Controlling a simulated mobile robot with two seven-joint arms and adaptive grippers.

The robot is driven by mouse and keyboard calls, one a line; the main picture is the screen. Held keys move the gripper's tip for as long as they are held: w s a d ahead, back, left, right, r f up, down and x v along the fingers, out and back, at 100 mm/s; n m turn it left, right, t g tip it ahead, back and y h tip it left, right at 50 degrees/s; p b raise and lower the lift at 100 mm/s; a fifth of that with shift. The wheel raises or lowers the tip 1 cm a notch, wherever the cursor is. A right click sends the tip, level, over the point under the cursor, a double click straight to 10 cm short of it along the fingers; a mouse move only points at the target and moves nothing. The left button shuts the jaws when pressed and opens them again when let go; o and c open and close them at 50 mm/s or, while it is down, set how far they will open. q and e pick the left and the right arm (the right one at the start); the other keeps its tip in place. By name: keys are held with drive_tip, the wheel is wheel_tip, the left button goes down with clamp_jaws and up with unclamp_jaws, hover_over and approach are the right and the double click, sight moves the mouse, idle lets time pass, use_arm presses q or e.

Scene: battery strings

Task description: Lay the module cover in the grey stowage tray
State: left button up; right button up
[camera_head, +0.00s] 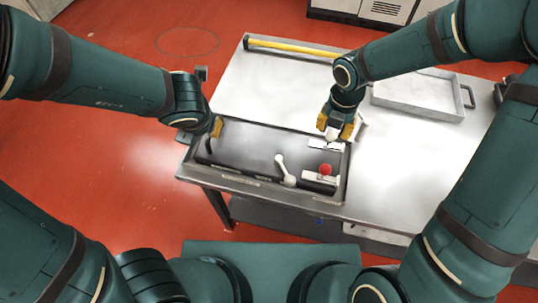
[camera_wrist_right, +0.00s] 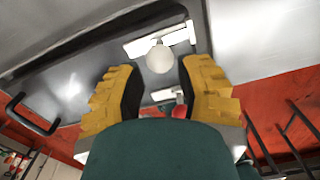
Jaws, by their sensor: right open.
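A white plate with a round pale knob, which looks like the module cover (camera_head: 326,145), lies at the right end of a dark recessed bay. In the right wrist view the plate (camera_wrist_right: 140,46) shows beyond my fingertips, with the knob (camera_wrist_right: 160,58) between them. My right gripper (camera_head: 335,128) is open just above it, its yellow fingers either side of the knob; contact cannot be told. The grey stowage tray (camera_head: 408,108) stands empty at the table's back right. My left gripper (camera_head: 215,128) is at the bay's left end, its fingers mostly hidden.
The dark bay (camera_head: 240,150) also holds a white lever (camera_head: 285,170) and a red knob (camera_head: 325,169) by a white block. A yellow bar (camera_head: 290,47) lies along the table's back edge. The table top (camera_head: 270,90) is clear behind the bay.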

drive_tip(key=shift+r, duration=2.55)
drive_tip(key=shift+s, duration=0.1)
